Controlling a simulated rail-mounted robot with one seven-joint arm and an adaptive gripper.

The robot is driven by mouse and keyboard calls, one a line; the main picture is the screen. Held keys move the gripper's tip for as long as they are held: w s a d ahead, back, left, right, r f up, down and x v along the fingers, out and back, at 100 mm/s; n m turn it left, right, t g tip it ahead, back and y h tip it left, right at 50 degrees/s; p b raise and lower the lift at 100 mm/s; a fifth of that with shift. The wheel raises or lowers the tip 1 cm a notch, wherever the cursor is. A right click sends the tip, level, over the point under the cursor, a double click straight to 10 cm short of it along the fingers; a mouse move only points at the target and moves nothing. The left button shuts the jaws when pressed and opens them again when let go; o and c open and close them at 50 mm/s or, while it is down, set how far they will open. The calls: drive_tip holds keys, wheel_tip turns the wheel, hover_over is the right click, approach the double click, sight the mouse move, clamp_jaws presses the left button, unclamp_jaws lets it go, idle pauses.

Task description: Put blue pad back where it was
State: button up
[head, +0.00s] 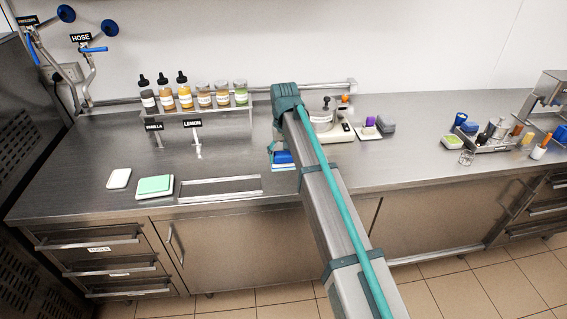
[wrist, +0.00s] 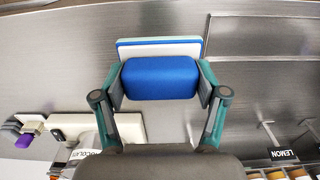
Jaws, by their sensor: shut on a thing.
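The blue pad (wrist: 160,78) is a rounded block between the two fingers of my gripper (wrist: 160,88), which is shut on it. In the head view the blue pad (head: 283,157) shows just left of my arm, partly hidden by it. A flat white board with a blue edge (wrist: 160,49) lies behind the pad in the wrist view. In the head view this white and blue board (head: 284,166) shows at the pad's lower side. I cannot tell whether pad and board touch.
A mint pad (head: 155,184) on a white tray and a bare white tray (head: 119,178) lie at the left. A rectangular recess (head: 220,181) is nearby. A bottle rack (head: 210,115), a white device (head: 335,134) and a grey pad (head: 387,124) stand behind.

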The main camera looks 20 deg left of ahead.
drive_tip(key=w+f, duration=0.1)
drive_tip(key=f, duration=0.1)
drive_tip(key=w+a+f+p, duration=0.1)
drive_tip(key=w+f, duration=0.1)
drive_tip(key=w+a+f+p, duration=0.1)
drive_tip(key=shift+w+f, duration=0.3)
drive_tip(key=shift+f, duration=0.1)
drive_tip(key=shift+f+p, duration=0.5)
drive_tip(key=shift+f, duration=1.15)
drive_tip(key=shift+f, duration=0.1)
drive_tip(key=o, duration=1.1)
wheel_tip(320, 180, up, 12)
drive_tip(key=b, duration=0.3)
